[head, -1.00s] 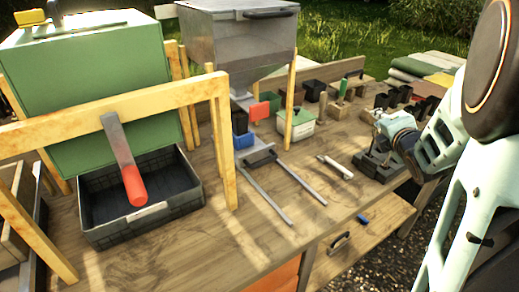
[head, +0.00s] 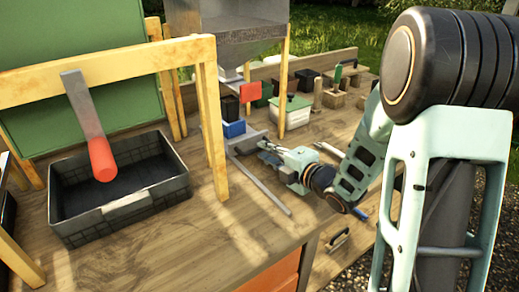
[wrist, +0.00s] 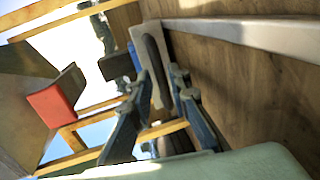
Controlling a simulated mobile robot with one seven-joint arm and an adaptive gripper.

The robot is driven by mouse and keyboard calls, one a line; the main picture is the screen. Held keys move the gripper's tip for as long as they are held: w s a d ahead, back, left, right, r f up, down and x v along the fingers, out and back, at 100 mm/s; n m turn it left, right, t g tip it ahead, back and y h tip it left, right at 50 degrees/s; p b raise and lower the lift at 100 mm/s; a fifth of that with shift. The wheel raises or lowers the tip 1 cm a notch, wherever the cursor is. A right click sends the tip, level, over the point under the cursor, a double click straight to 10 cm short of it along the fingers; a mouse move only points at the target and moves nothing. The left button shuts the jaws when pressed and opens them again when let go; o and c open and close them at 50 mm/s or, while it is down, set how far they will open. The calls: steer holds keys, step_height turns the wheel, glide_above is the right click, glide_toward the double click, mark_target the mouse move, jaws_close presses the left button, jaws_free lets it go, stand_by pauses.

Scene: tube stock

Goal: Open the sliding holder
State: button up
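The sliding holder (head: 246,141) is a grey plate between two metal rails, below the hopper. In the wrist view its pale plate (wrist: 142,48) carries a dark, rounded handle (wrist: 155,62). My gripper (head: 268,152) is low over the rails, just in front of the holder. In the wrist view my gripper (wrist: 160,88) is open, its two fingers apart and pointing at the handle. The handle lies ahead of and partly between the fingertips; I cannot tell whether they touch it. A blue box (head: 234,128) and a black box (head: 231,107) stand behind the holder.
A metal rail (head: 262,187) runs toward the table's front edge; another rail (wrist: 240,35) shows beside my gripper. A red flap (head: 250,92) hangs above the holder. A wooden frame (head: 212,130) and black crate (head: 75,225) stand left. A lidded box (head: 291,113) stands behind right.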

steer(key=shift+x, duration=1.7)
jaws_close()
